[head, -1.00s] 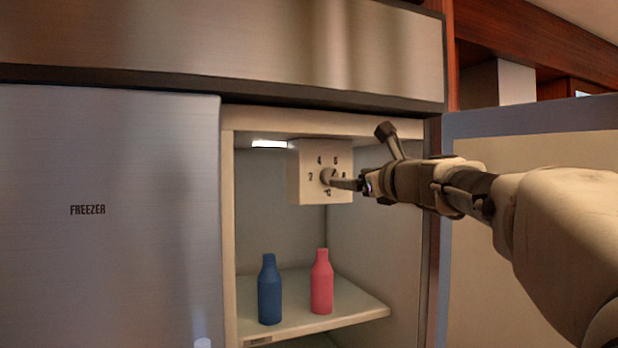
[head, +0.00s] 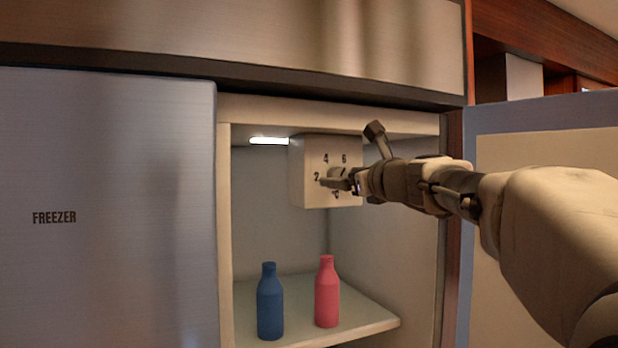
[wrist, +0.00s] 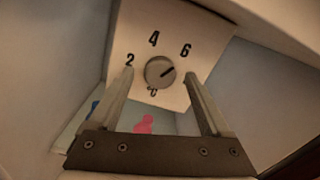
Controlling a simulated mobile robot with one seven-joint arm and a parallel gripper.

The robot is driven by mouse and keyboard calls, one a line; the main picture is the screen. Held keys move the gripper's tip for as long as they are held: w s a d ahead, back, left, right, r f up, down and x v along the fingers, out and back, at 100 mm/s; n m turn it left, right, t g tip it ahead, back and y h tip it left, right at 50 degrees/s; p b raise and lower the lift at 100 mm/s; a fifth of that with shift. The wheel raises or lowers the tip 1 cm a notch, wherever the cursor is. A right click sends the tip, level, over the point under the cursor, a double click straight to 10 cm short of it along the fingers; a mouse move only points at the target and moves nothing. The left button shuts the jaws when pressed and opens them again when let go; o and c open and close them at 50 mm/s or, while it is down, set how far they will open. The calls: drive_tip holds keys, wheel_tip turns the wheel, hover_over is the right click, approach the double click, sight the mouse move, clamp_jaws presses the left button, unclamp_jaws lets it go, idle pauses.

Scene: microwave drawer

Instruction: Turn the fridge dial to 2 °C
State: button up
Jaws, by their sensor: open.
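The fridge dial (wrist: 160,72) is a round grey knob on a pale control box (head: 310,180) in the upper part of the open fridge. Its dark pointer line aims up and right, roughly toward the 6. The marks 2, 4 and 6 show around it, with °C below. My gripper (wrist: 159,74) is open, with one fingertip at each side of the dial and a gap visible on both sides; contact is not seen. In the head view my gripper (head: 335,182) reaches in from the right and partly hides the dial.
A blue bottle (head: 270,302) and a pink bottle (head: 327,292) stand on the shelf (head: 375,318) below the box. A lit lamp (head: 269,141) is at the fridge ceiling. The open fridge door (head: 530,150) stands on the right, the freezer door (head: 110,270) on the left.

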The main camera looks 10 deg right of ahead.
drive_tip(key=shift+w, duration=0.2)
clamp_jaws()
idle(0.4)
